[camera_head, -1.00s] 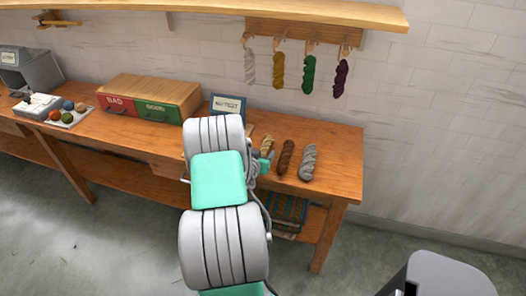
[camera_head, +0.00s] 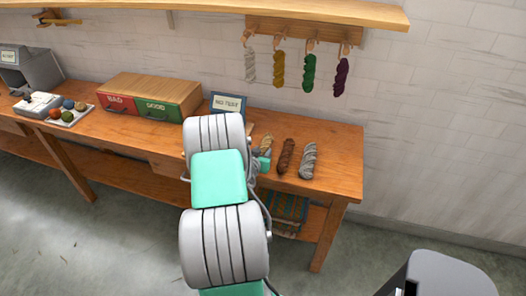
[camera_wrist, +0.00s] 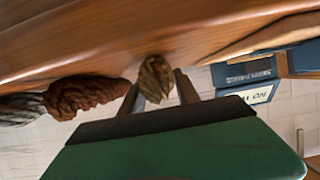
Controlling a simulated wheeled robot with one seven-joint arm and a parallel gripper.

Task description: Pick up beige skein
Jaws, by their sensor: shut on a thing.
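The beige skein (camera_wrist: 156,80) is between the two fingers of my gripper (camera_wrist: 158,88) in the wrist view. The fingers are shut on it, one on each side. In the head view the beige skein (camera_head: 265,144) shows only in part, beside my arm, at the left of the row of skeins. My arm hides most of my gripper there. I cannot tell whether the skein still touches the table.
A brown skein (camera_head: 286,156) and a grey skein (camera_head: 308,161) lie to the right on the wooden table (camera_head: 342,150). A small sign (camera_head: 228,103) and the BAD and GOOD drawers (camera_head: 150,92) stand to the left. Several skeins hang on the wall rack (camera_head: 300,30).

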